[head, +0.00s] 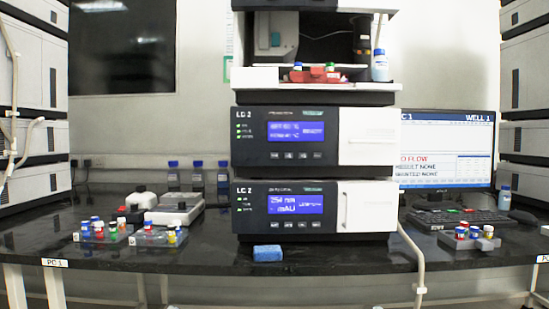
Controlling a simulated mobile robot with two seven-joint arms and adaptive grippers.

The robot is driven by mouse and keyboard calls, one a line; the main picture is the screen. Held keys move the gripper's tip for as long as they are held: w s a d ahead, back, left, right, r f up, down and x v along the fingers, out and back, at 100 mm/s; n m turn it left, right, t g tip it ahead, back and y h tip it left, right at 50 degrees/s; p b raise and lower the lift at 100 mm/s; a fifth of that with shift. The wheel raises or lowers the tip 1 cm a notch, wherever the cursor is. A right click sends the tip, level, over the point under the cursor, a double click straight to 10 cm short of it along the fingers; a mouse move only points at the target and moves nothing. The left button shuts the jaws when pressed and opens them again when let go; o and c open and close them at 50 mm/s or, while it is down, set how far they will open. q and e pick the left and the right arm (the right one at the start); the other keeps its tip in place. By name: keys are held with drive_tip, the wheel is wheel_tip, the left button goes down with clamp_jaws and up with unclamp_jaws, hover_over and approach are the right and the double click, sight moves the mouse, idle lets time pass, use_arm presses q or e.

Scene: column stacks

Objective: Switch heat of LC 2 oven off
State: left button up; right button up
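The LC 2 column stack stands in the middle of the bench in the head view. Its upper labelled module (255,152) has a lit blue display (297,131), green indicator lights at the left and a row of small buttons below (289,155). The display text is too small to read surely. The lower module (258,226), also marked LC 2, has a lit display (295,203) that seems to read 254 nm and mAU. Both modules have closed white doors at the right (367,137). The oven's own name is not legible. Neither of my grippers is in view.
An open bay with red vial racks (315,75) sits above. A blue sponge (267,253) lies before the stack. Vial racks stand left (130,236) and right (468,242). A monitor (446,150) and keyboard (460,219) stand right. The front bench centre is mostly clear.

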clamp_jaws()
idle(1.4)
